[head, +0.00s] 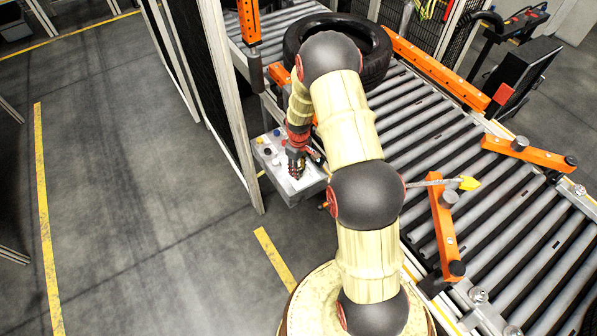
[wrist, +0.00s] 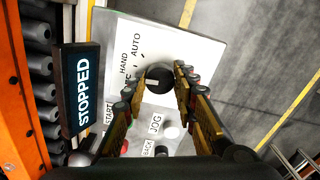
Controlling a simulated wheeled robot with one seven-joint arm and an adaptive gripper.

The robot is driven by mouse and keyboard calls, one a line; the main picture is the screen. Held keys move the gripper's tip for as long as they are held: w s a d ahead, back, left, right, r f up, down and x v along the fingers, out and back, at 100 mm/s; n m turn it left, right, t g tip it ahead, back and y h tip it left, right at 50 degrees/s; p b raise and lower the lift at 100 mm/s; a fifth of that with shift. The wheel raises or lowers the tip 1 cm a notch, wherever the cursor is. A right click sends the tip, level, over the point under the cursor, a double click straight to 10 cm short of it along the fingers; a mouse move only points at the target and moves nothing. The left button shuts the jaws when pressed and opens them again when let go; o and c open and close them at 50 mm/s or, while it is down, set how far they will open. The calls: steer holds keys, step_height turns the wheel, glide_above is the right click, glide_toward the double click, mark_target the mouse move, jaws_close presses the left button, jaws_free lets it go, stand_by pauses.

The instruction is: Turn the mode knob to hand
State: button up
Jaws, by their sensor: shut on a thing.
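The control panel (head: 311,183) is a pale box beside the conveyor; in the wrist view its white face (wrist: 196,50) fills the middle. The black mode knob (wrist: 159,76) sits on it, with the printed words HAND (wrist: 124,63) and AUTO (wrist: 136,44) beside it and a third label partly hidden. My gripper (wrist: 156,83) is shut on the knob, one finger on each side. I cannot tell clearly which mark the knob points to. In the head view my gripper (head: 296,163) is over the panel and hides the knob.
A STOPPED display (wrist: 82,88) stands left of the panel. START (wrist: 108,113), BACK (wrist: 147,149) and JOG (wrist: 156,124) labels and buttons lie close to my fingers. A roller conveyor (head: 440,150) with a tyre (head: 377,52) is at right; a fence post (head: 232,110) is left.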

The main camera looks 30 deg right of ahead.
steer(key=shift+m, duration=0.6)
steer(key=o, duration=1.2)
steer(key=shift+c, duration=0.2)
steer(key=shift+r, duration=0.1)
step_height(320, 180, up, 12)
